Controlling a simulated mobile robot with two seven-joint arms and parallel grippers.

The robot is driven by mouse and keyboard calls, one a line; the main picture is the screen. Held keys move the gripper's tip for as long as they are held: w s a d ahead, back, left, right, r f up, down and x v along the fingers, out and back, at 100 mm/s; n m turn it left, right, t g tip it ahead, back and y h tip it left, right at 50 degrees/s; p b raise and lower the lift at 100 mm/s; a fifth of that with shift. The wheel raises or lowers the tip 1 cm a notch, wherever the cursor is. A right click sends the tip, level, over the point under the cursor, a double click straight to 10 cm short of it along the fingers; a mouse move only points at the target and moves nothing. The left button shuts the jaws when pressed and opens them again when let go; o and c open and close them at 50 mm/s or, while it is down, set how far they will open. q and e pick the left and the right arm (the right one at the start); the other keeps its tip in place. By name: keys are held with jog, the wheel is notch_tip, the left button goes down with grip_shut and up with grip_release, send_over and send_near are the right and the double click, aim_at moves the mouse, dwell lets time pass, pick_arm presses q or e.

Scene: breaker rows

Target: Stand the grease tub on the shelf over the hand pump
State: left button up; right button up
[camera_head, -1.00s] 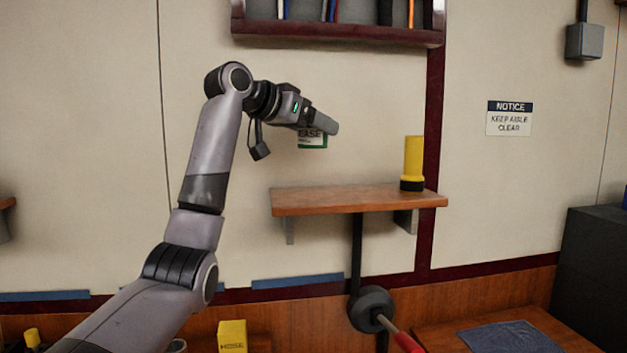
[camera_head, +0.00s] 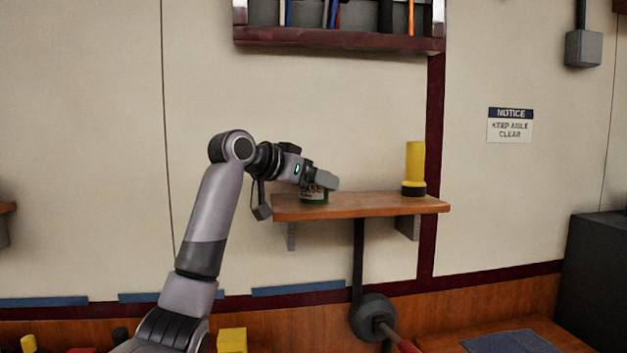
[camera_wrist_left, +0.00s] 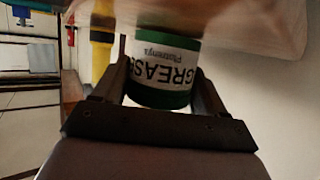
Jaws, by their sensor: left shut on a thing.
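The grease tub (camera_head: 313,196) is green with a white label reading GREASE. My left gripper (camera_head: 324,180) is shut on it, one finger on each side, as the left wrist view also shows the tub (camera_wrist_left: 160,68). The tub is upright at the left part of the wooden shelf (camera_head: 365,206); its base is at or just above the board, and I cannot tell if it touches. The hand pump (camera_head: 372,314), dark and round with a red handle, is below the shelf. My right gripper is not in view.
A yellow torch-like object (camera_head: 414,165) stands at the shelf's right end, with clear board between it and the tub. A wall rack (camera_head: 340,40) hangs above. A yellow box (camera_head: 232,340) and other small items are low at the left.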

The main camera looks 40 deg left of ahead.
pick_arm(q)
jog(key=shift+f, duration=0.1)
jog(key=o, duration=1.3)
jog(key=shift+s, duration=0.15)
jog(key=b+v, duration=0.2)
jog(key=v, duration=0.9)
jog(key=shift+s+r, duration=0.3)
jog(key=shift+s, duration=0.05)
